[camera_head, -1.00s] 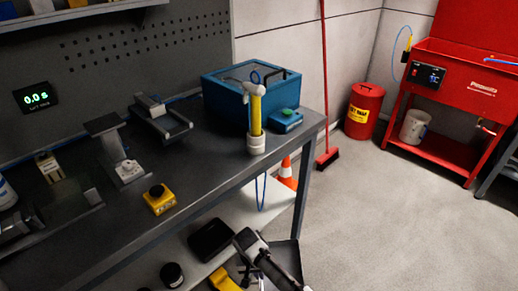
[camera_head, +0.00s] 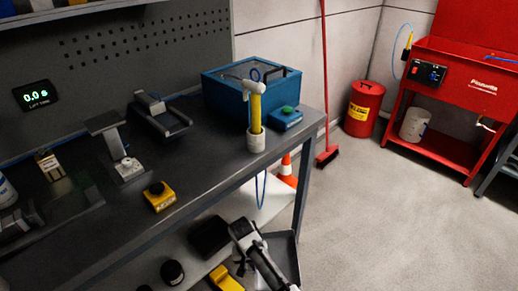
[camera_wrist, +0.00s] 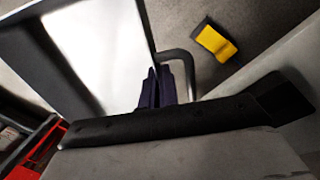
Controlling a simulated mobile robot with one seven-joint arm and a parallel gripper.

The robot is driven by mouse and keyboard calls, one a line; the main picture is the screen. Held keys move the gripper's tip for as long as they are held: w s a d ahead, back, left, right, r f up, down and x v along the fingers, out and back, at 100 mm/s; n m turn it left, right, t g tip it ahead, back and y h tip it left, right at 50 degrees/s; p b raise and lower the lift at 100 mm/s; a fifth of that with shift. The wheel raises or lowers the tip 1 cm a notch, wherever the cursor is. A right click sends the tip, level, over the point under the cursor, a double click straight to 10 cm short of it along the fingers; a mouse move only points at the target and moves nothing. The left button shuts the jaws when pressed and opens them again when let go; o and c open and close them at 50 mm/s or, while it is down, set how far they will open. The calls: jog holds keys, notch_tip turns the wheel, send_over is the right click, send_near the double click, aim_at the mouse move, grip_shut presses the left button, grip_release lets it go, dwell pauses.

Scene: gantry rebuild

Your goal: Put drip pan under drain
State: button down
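A dark grey tray with a raised rim, which looks like the drip pan (camera_head: 291,247), is at the bench's lower right end, beside my gripper (camera_head: 241,229). The wrist view shows a pale, shiny panel (camera_wrist: 95,50) and a bent dark bar (camera_wrist: 182,58) by the dark fingertips (camera_wrist: 157,88). I cannot tell whether the fingers are closed on the bar. A red wash station (camera_head: 468,90) stands at the right. A small fitting, perhaps the drain (camera_head: 487,124), hangs under its basin, above the red lower shelf (camera_head: 432,150).
A red drum (camera_head: 364,108), a broom (camera_head: 328,156) and an orange cone (camera_head: 287,170) stand near the bench (camera_head: 215,170). A yellow object (camera_head: 226,280) lies low beside my gripper. The floor at right is open.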

jog(key=shift+s+d+f, duration=0.65)
jog(key=shift+s+d, duration=0.05)
jog(key=shift+s, duration=0.25)
